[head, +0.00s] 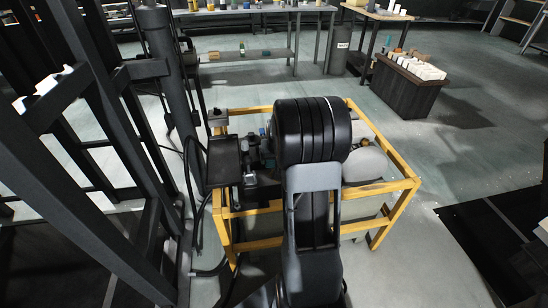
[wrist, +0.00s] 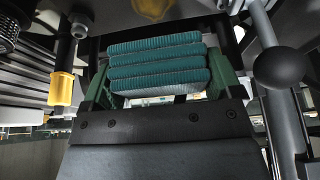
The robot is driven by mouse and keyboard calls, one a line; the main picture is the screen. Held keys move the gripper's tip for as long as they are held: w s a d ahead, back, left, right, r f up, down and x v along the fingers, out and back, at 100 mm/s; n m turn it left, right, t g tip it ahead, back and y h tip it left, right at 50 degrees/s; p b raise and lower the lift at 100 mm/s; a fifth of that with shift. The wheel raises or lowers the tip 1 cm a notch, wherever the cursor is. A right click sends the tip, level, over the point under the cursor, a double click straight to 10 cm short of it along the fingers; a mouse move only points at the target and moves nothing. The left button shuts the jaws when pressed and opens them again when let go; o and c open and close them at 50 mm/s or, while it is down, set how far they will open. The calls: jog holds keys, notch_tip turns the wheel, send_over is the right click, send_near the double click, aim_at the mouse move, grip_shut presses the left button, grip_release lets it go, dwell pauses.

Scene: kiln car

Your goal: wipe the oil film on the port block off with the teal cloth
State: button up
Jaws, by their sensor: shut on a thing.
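The teal cloth (wrist: 158,66) is folded in several ribbed layers and fills the space between the green fingers of my gripper (wrist: 158,72) in the wrist view. My gripper is shut on it. In the head view my dark arm reaches over the yellow-framed unit (head: 400,212) and hides the gripper and most of what is under it. Small metal and blue fittings (head: 262,132) show just left of my arm. I cannot tell for certain which part is the port block, and no oil film can be made out. Contact between cloth and any surface cannot be told.
A black ball knob (wrist: 279,66) stands close right of the gripper, and a yellow-sleeved rod (wrist: 62,88) close left. In the head view, dark upright posts (head: 105,110) and hoses crowd the left. A dark box of white pieces (head: 405,88) stands behind on open floor.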

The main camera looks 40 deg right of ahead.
jog(key=shift+a+f+b, duration=0.1)
jog(key=shift+f+b, duration=1.85)
jog(key=shift+f, duration=0.7)
jog(key=shift+w+d+p, duration=0.15)
jog(key=shift+w+d, duration=0.2)
jog(key=shift+w, duration=0.35)
jog(key=shift+w+d+p, duration=0.1)
jog(key=shift+w+d, duration=0.2)
jog(key=shift+w, duration=0.35)
jog(key=shift+w+d+p, duration=0.15)
jog(key=shift+w+d, duration=0.2)
jog(key=shift+w, duration=0.35)
jog(key=shift+f+b, duration=0.65)
jog(key=shift+f, duration=0.2)
jog(key=shift+s+a, duration=0.35)
jog(key=shift+s, duration=0.35)
jog(key=shift+s+a, duration=0.3)
jog(key=shift+s, duration=0.4)
jog(key=shift+s+a, duration=0.35)
jog(key=shift+s, duration=0.35)
